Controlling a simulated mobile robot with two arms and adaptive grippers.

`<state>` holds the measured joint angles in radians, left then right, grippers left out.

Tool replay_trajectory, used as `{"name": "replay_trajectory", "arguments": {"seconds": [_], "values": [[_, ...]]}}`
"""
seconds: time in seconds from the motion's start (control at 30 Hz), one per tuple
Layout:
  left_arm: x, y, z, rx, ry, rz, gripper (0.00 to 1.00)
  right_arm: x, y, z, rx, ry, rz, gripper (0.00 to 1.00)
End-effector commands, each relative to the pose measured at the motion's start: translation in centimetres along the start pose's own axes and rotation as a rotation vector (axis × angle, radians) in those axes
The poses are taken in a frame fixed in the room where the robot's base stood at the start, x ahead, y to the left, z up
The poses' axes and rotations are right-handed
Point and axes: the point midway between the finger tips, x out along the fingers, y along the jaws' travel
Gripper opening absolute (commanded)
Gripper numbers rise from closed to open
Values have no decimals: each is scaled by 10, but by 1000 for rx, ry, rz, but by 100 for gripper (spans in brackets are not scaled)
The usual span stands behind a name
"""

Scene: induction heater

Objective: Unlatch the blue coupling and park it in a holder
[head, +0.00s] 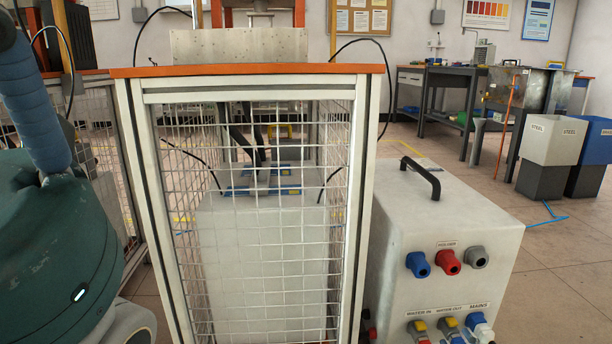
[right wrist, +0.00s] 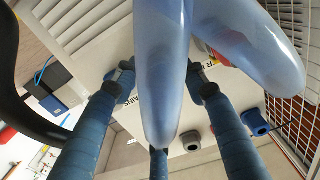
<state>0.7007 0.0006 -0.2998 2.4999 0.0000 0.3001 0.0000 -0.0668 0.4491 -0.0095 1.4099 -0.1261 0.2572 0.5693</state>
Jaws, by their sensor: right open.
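A white cabinet (head: 430,215) stands right of the mesh cage in the head view. Its upper row has a blue fitting (head: 418,264), a red one (head: 448,262) and a grey one (head: 477,258). Below sit fittings with yellow parts (head: 418,326) under WATER IN and WATER OUT, and a blue and white fitting (head: 480,326) under MAINS. The lower row is cut off; I cannot tell which is latched. My right gripper (right wrist: 160,76) is open in the right wrist view, its fingers spread before a white labelled panel. A blue fitting (right wrist: 255,122) and grey one (right wrist: 192,140) show there. My left gripper is out of view.
The mesh cage (head: 250,230) with an orange-edged top adjoins the cabinet's left. The cabinet has a black handle (head: 421,178). Translucent blue shapes (right wrist: 165,60) cover the middle of the wrist view. STEEL bins (head: 553,140) stand far right; floor between is mostly clear.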

Motion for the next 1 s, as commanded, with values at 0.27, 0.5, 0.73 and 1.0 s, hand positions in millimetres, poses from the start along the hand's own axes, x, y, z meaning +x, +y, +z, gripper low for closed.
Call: {"name": "replay_trajectory", "arguments": {"seconds": [0.27,0.5,0.73,1.0], "values": [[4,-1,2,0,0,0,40,0,0,0,0,0,0,42],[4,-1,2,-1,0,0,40,0,0,0,0,0,0,22],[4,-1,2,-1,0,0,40,0,0,0,0,0,0,0],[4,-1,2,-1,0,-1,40,0,0,0,0,0,0,61]]}}
